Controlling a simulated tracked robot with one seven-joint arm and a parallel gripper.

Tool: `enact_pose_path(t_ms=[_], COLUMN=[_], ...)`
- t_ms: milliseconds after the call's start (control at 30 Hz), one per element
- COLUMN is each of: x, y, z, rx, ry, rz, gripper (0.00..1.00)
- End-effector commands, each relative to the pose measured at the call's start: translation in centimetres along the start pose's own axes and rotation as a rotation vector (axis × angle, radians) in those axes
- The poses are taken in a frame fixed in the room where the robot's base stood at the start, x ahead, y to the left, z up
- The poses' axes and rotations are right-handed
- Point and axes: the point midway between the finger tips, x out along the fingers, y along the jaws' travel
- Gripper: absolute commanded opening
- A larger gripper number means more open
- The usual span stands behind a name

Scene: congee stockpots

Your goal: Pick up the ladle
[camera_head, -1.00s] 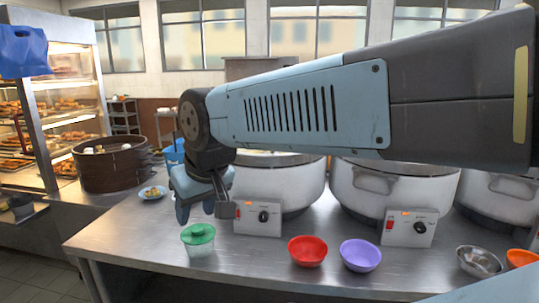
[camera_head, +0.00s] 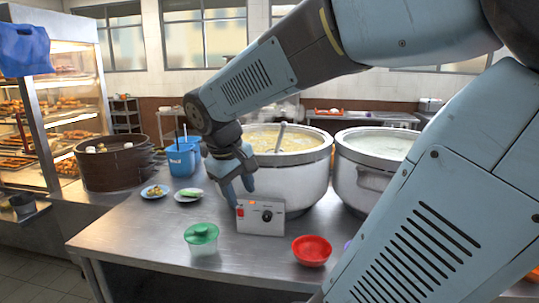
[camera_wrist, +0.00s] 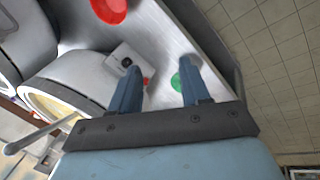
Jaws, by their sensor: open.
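The ladle's grey handle (camera_head: 281,137) rises tilted out of the yellowish congee in the left stockpot (camera_head: 290,184); its bowl end is hidden in the congee. The ladle handle also shows in the wrist view (camera_wrist: 38,135), leaning over the pot's rim at the lower left. My gripper (camera_head: 239,190) is open and empty. In the head view it points down in front of the pot's left side, above the control box, apart from the ladle. In the wrist view my gripper's two fingers (camera_wrist: 158,75) stand apart, with the ladle to their left.
A control box (camera_head: 260,217), green-lidded tub (camera_head: 202,239) and red bowl (camera_head: 311,251) stand along the front of the steel table. A blue bucket (camera_head: 183,160) and small plates (camera_head: 188,194) are left of the pot. A second pot (camera_head: 378,146) stands to its right.

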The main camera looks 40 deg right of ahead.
Motion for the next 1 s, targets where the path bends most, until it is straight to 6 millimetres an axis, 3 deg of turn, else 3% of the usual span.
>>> enact_pose_path(t_ms=[300,600,800,1000], x=[2.8,3.5,3.1,2.7], y=[7.2,13.1,15.5,16.4], z=[-4.0,-9.4,-13.4,-16.0], rx=[-0.139,-0.258,-0.321,-0.353], ry=[-0.316,-0.584,-0.717,-0.782], rz=[0.304,0.652,0.883,1.024], gripper=[0.46,0.46,0.46,0.46])
